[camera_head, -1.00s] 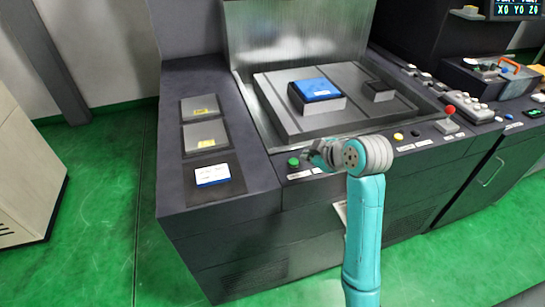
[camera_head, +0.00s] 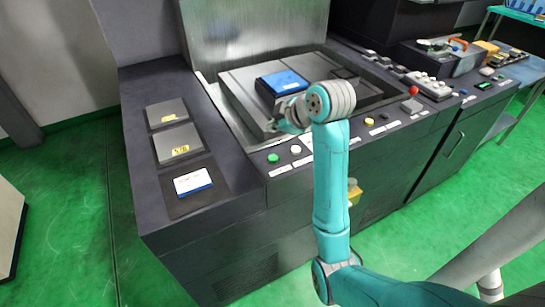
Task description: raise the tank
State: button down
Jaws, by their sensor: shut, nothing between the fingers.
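The dark machine has a recessed work area with a flat grey table (camera_head: 240,96) in it. A shiny metal panel (camera_head: 255,35) stands behind the table; I cannot tell which part is the tank. On the front ledge are a green button (camera_head: 273,158) and a white button (camera_head: 295,150). My gripper (camera_head: 280,124) is shut and empty. In the picture it lies over the table's front edge, above the green and white buttons and apart from them. My wrist hides part of the ledge.
A blue-topped block (camera_head: 283,83) sits on the table. Flat plates (camera_head: 176,143) and a white-and-blue card (camera_head: 192,181) lie on the left ledge. A control panel with a toolbox (camera_head: 440,58) is at right. Green floor is free at left.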

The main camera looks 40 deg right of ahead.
aim_at(274, 158)
jog(key=shift+f, duration=4.15)
jog(key=shift+f, duration=0.4)
jog(key=shift+f, duration=0.5)
jog(key=shift+r, duration=3.45)
jog(key=shift+s, duration=0.1)
